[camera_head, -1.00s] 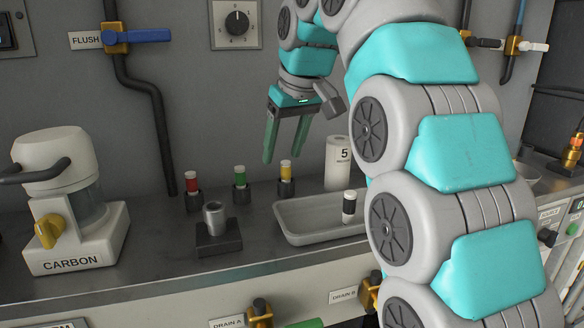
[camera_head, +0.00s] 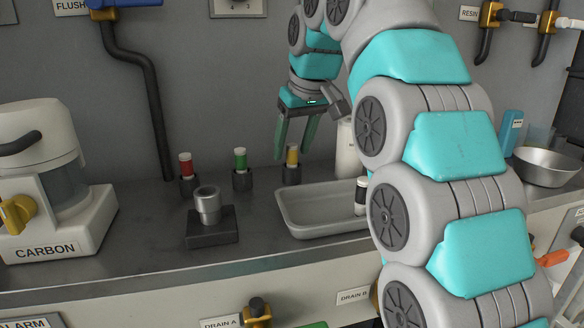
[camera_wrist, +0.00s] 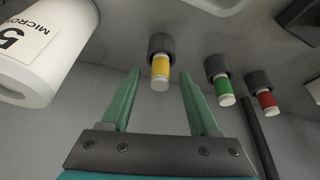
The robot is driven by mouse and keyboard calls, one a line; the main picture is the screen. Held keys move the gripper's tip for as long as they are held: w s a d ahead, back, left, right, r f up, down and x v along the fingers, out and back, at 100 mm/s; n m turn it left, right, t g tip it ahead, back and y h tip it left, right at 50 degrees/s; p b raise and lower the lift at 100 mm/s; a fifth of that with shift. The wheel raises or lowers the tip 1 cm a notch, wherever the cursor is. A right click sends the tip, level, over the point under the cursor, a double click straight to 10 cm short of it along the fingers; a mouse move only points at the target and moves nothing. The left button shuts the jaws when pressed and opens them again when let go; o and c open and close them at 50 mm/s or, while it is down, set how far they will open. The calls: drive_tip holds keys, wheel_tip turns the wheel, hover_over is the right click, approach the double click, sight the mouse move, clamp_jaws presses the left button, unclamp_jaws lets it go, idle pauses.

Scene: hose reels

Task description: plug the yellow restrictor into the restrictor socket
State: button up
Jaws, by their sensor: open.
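The yellow restrictor (camera_head: 292,156) stands upright in a dark holder at the back of the counter, right of the green and red ones. In the wrist view the yellow restrictor (camera_wrist: 160,72) lies ahead of the fingertips, between their lines. My gripper (camera_head: 294,156) is open and empty, its green fingers pointing down by the yellow restrictor in the head view; whether they surround it is unclear. A grey metal cylinder on a dark block (camera_head: 208,208), open at the top, stands in front on the counter; it may be the restrictor socket, but no label shows.
A green restrictor (camera_head: 240,160) and a red restrictor (camera_head: 186,165) stand in holders to the left. A grey tray (camera_head: 300,222) holds a small black-and-white piece (camera_head: 361,196). A white cylinder (camera_head: 346,150) stands close on the right. The CARBON unit (camera_head: 60,200) is at left.

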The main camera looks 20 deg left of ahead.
drive_tip(key=shift+w+a+f, duration=0.1)
drive_tip(key=shift+a+f, duration=0.05)
drive_tip(key=shift+f, duration=0.35)
drive_tip(key=shift+c, duration=0.3)
clamp_jaws()
